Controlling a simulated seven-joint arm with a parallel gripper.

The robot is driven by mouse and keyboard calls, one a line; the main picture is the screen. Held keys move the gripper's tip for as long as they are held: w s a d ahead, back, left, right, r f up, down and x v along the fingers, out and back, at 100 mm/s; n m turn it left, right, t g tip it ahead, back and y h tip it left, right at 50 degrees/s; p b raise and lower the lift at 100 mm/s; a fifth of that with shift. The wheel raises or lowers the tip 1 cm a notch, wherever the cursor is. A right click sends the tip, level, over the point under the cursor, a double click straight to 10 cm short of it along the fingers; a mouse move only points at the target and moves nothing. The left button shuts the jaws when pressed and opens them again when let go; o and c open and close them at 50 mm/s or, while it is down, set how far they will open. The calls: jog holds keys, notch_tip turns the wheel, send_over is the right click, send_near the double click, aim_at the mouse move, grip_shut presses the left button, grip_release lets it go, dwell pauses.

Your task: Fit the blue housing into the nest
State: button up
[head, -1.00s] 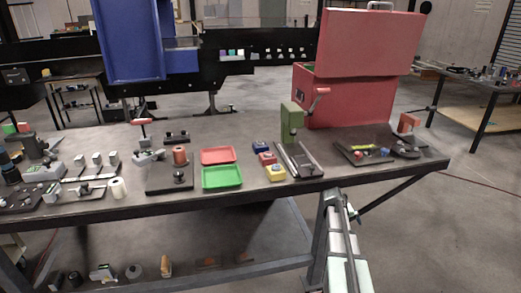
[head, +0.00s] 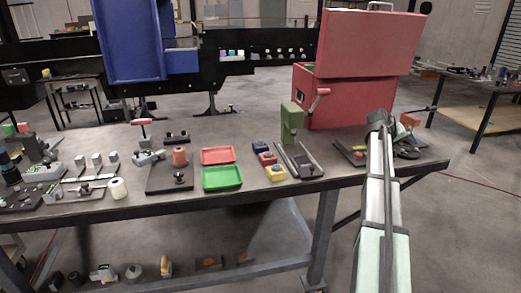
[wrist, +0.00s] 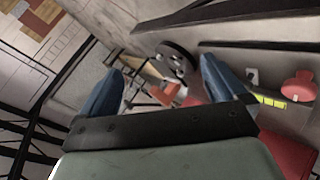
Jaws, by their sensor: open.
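A small blue block, which looks like the blue housing (head: 259,147), sits on the bench at the back of a short row with a red block (head: 267,158) and a yellow block (head: 276,173). To its right is a grey slotted fixture (head: 308,169) with a green upright (head: 291,122); I cannot tell whether this holds the nest. My gripper (wrist: 164,63) is open and empty, its two blue fingers apart in the wrist view. In the head view my arm's end is over the bench's right part, well right of the blue block. The wrist view does not show the blue block.
A large red box (head: 350,98) with a raised lid stands behind the fixture. Red (head: 218,156) and green (head: 222,178) trays lie left of the blocks. A round dark part (wrist: 176,60) lies beyond my fingers. My arm partly covers the right-hand parts.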

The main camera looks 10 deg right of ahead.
jog(key=w+a+f+m+y, duration=0.1)
jog(key=w+a, duration=0.4)
jog(key=a, duration=0.6)
jog(key=w+a+f+m+y, duration=0.1)
jog(key=w+a, duration=0.5)
jog(key=a, duration=0.6)
jog(key=w+a+f+m+y, duration=0.1)
jog(key=w+a+m+y, duration=0.2)
jog(key=a, duration=0.9)
jog(key=shift+w, duration=1.25)
jog(key=w+a+m+g+y, duration=0.1)
jog(key=w+a+m+y, duration=0.2)
jog(key=a, duration=1.5)
notch_tip(320, 180, up, 8)
jog(key=f+m+g+y, duration=0.1)
jog(key=m+y, duration=0.1)
jog(key=m, duration=0.3)
send_over(260, 142)
notch_tip(260, 142, down, 13)
jog(key=shift+s+d+f, duration=0.1)
jog(key=shift+s, duration=0.05)
jog(key=c, duration=1.4)
